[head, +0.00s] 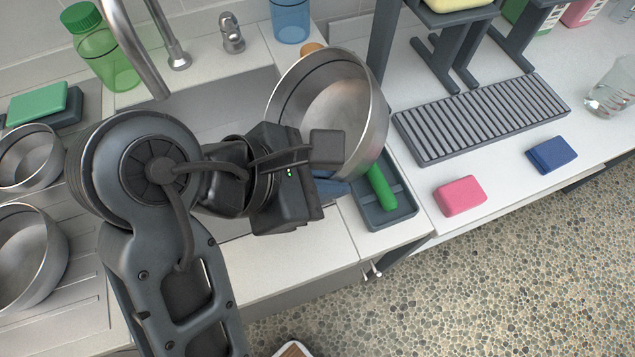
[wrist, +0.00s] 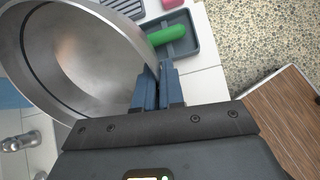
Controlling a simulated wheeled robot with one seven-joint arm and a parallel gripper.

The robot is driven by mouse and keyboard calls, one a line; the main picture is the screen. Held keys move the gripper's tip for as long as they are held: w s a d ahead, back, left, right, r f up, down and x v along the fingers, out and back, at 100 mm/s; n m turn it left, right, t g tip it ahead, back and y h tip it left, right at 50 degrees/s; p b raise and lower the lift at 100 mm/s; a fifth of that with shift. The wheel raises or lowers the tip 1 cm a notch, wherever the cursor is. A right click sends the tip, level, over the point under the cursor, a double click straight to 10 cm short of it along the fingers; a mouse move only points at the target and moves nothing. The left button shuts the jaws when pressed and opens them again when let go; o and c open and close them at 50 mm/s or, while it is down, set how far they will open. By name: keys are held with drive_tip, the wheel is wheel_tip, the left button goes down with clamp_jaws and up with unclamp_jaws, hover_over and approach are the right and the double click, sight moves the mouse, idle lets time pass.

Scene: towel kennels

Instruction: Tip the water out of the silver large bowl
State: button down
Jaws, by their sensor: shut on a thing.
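The silver large bowl (head: 345,112) is held tilted over the right part of the sink, its open side turned toward the left and the camera. It also shows in the wrist view (wrist: 85,62), where its inside is bare metal with no clear sign of water. My gripper (head: 335,185) is shut on the bowl's rim; in the wrist view its blue fingers (wrist: 156,92) pinch the rim. The sink basin (head: 225,103) lies below and left of the bowl, partly hidden by my arm.
A grey tray (head: 400,211) with a green-handled thing (head: 381,187) sits just right of the bowl. A ribbed rack (head: 480,118), pink sponge (head: 460,195) and blue sponge (head: 552,154) lie further right. The faucet (head: 135,45) and green bottle (head: 103,50) stand behind. Two steel bowls (head: 28,258) (head: 30,158) are at left.

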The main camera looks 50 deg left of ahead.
drive_tip(key=shift+w+d+f+g+y+b, duration=0.15)
drive_tip(key=shift+w+g+y+b, duration=0.25)
drive_tip(key=shift+g, duration=0.3)
drive_tip(key=shift+r+g+p, duration=0.3)
drive_tip(key=shift+r+p, duration=0.05)
drive_tip(key=shift+p, duration=0.05)
drive_tip(key=shift+w+d+r+g+y+p, duration=0.15)
drive_tip(key=shift+g+y+p, duration=0.15)
drive_tip(key=shift+g+p, duration=0.5)
drive_tip(key=g+p, duration=0.1)
drive_tip(key=p, duration=0.5)
drive_tip(key=shift+w+r+y, duration=0.1)
drive_tip(key=shift+y, duration=0.3)
drive_tip(key=shift+f+g+y, duration=0.2)
drive_tip(key=shift+g+y, duration=0.1)
drive_tip(key=shift+g, duration=0.6)
drive_tip(key=shift+w+g+y, duration=0.2)
drive_tip(key=shift+g+y, duration=0.1)
drive_tip(key=shift+g, duration=0.5)
drive_tip(key=shift+f, duration=0.1)
